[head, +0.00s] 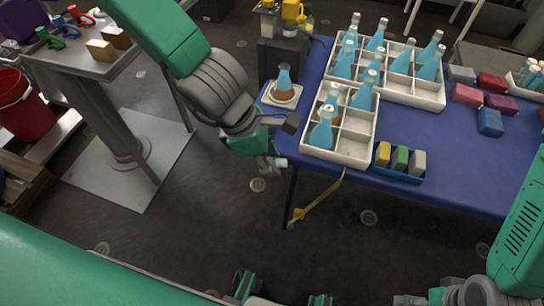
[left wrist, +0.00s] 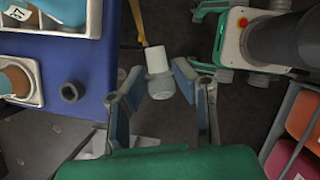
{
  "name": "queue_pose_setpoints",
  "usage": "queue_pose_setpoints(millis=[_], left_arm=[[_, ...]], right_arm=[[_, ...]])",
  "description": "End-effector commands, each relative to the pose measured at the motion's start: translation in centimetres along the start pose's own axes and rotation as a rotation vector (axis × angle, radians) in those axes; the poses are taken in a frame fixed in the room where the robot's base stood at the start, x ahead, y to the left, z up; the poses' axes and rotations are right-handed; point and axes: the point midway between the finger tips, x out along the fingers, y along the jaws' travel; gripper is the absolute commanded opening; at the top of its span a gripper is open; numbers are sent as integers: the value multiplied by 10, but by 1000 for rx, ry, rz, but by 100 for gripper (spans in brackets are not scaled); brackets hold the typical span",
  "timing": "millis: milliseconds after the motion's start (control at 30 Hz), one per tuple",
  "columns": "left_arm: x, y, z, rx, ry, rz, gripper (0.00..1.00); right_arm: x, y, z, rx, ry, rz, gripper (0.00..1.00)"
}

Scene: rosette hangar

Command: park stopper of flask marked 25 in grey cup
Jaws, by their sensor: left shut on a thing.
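My left gripper (head: 270,160) is off the near left edge of the blue table. It is shut on a pale stopper (left wrist: 157,60), held between both fingertips over the floor. A small dark grey cup (left wrist: 70,91) stands upright near the table edge, left of the gripper in the left wrist view, and looks empty. In the head view the arm crowds that spot. An unstoppered flask (head: 284,80) with brown contents stands on a white square pan (head: 290,103); no number is readable on it. My right gripper (head: 412,299) is cut off at the bottom edge.
White racks (head: 345,151) with blue-topped flasks stand on the blue table (head: 460,150). A blue tray (head: 400,173) holds yellow, green and grey blocks. Coloured blocks lie farther right. A grey table (head: 75,62) and a red bucket (head: 25,105) are at left.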

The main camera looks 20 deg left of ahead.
Motion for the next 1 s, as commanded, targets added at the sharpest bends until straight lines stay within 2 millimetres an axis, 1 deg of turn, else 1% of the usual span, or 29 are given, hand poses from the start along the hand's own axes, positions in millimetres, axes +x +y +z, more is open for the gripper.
queue_pose_setpoints(millis=[200,467,667,767,833,967,1000], left_arm=[[-2,5,-5,75,7,-30,7],[-4,8,-6,161,-7,-45,7],[-8,9,-13,219,7,-82,7],[-11,13,-20,329,10,-127,7],[-16,18,-28,453,12,-179,7],[-25,29,-46,749,10,-303,7],[-28,32,-51,847,10,-345,7]], right_arm=[[0,0,-1,0,2,0,89],[0,0,0,0,1,0,89],[0,0,0,0,1,0,89],[0,0,0,0,1,0,89],[0,0,0,0,1,0,89],[0,0,0,0,1,0,89],[0,0,0,0,1,0,89]])
